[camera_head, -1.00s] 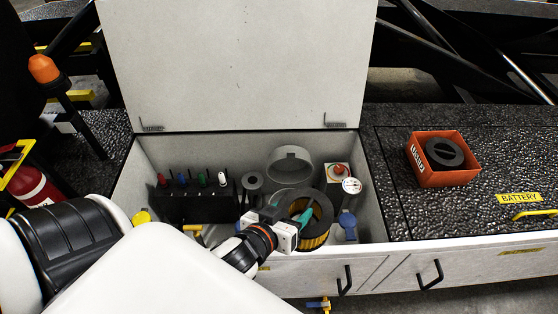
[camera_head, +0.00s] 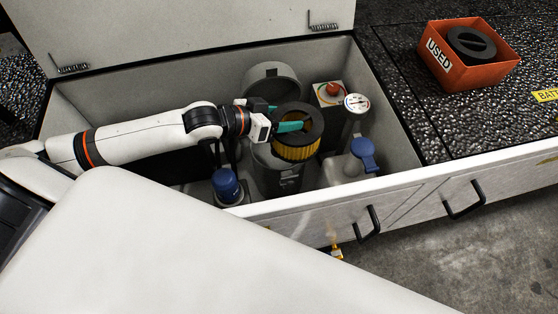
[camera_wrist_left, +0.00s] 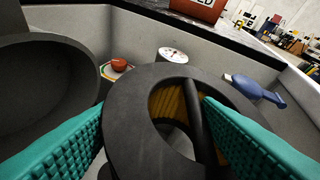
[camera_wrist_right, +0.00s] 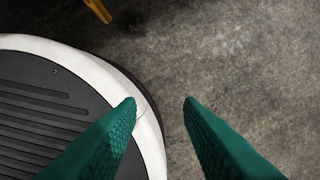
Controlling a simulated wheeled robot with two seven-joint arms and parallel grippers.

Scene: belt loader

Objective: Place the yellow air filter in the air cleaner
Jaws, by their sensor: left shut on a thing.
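The yellow air filter (camera_head: 296,150) has yellow pleats and a black ring top. My left gripper (camera_head: 290,127) is shut on its black top, seen close in the left wrist view (camera_wrist_left: 150,105). The filter is upright, over the front right part of the grey air cleaner (camera_head: 272,182) in the white box; I cannot tell whether they touch. The air cleaner's round grey cover (camera_head: 272,76) stands open behind it. The filter and gripper hide much of the air cleaner's opening. My right gripper (camera_wrist_right: 160,103) is open and empty above the grey floor, out of the head view.
A red button (camera_head: 333,90), a round gauge (camera_head: 357,103) and a blue-capped tank (camera_head: 345,171) stand to the right inside the box. A blue cap (camera_head: 226,184) is at the left front. An orange USED bin (camera_head: 468,72) holding a dark filter (camera_head: 471,43) stands outside, right.

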